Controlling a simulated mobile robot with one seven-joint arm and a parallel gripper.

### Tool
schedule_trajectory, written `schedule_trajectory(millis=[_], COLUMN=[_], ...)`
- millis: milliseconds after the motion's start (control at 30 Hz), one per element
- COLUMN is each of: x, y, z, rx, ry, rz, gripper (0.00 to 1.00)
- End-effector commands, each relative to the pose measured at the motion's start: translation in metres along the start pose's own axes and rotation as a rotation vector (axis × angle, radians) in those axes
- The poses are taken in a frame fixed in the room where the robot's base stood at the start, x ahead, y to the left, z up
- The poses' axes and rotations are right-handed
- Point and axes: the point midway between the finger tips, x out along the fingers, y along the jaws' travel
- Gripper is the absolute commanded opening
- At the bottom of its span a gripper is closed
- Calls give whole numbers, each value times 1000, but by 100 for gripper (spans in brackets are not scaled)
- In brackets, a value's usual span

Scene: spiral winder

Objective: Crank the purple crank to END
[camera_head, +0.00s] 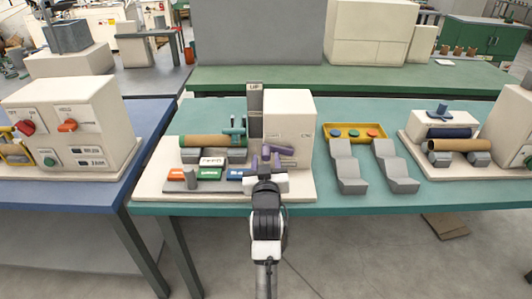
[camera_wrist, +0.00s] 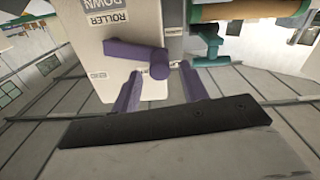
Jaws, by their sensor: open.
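The purple crank (camera_head: 281,150) sits on the front of the cream winder housing (camera_head: 290,112). In the wrist view its purple arm (camera_wrist: 128,50) runs sideways to a short round handle (camera_wrist: 160,64) that points toward me. My gripper (camera_head: 265,166) is in front of the housing, just below the crank. In the wrist view my gripper (camera_wrist: 160,84) is open, with its two purple fingers apart. The handle's end lies near the gap between the fingertips; I cannot tell whether they touch it.
A teal handle (camera_head: 237,130) and a brown roll (camera_head: 207,141) are left of the crank. A grey post (camera_head: 255,108) marked UP stands beside the housing. Colored label blocks (camera_head: 209,173) lie on the base at left. Grey chutes (camera_head: 348,168) and a yellow tray (camera_head: 355,133) stand at right.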

Motion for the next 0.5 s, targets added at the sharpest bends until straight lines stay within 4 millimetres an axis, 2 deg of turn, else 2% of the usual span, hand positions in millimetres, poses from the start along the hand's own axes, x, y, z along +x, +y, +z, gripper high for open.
schedule_trajectory(millis=[100,200,500], x=[15,22,25], y=[0,0,0], z=[-1,-1,0], rx=[0,0,0], ry=[0,1,1], rz=[0,0,0], gripper=[44,44,44])
